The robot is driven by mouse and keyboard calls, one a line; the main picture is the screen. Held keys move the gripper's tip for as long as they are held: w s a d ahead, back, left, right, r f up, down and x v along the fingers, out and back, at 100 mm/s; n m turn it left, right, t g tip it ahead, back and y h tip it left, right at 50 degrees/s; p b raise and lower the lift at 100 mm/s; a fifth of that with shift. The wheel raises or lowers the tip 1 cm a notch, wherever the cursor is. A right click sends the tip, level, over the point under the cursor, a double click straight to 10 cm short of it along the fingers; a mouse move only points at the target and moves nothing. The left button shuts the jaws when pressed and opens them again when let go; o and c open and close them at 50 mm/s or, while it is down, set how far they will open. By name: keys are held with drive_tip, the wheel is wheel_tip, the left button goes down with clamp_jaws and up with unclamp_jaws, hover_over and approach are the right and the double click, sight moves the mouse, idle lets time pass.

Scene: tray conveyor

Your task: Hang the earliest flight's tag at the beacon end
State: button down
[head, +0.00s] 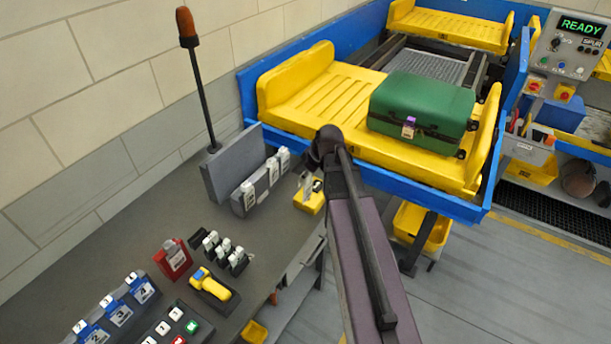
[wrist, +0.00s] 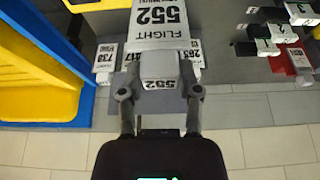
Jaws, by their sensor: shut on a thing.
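My gripper (wrist: 160,92) is shut on a white tag marked FLIGHT 552 (wrist: 160,20), by a grey block end that also reads 552. In the head view my gripper (head: 313,178) is partly hidden behind my arm, beside the tag rail. The grey tag rail (head: 239,207) stands on the bench and carries several white tags (head: 248,190). In the wrist view one hung tag reads 738 (wrist: 103,60); others beside it are partly covered by the held tag.
A green suitcase (head: 420,105) with a purple-and-white tag lies on the yellow tray (head: 315,90). Black tag holders (head: 222,250), a red holder (head: 173,258), a yellow scanner (head: 211,287) and numbered blue stands (head: 118,312) occupy the bench front.

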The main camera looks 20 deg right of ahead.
drive_tip(key=shift+r+p, duration=2.15)
drive_tip(key=shift+r, duration=0.15)
drive_tip(key=shift+f, duration=0.15)
wheel_tip(320, 180, down, 6)
drive_tip(key=b, duration=0.6)
drive_tip(key=shift+a, duration=0.1)
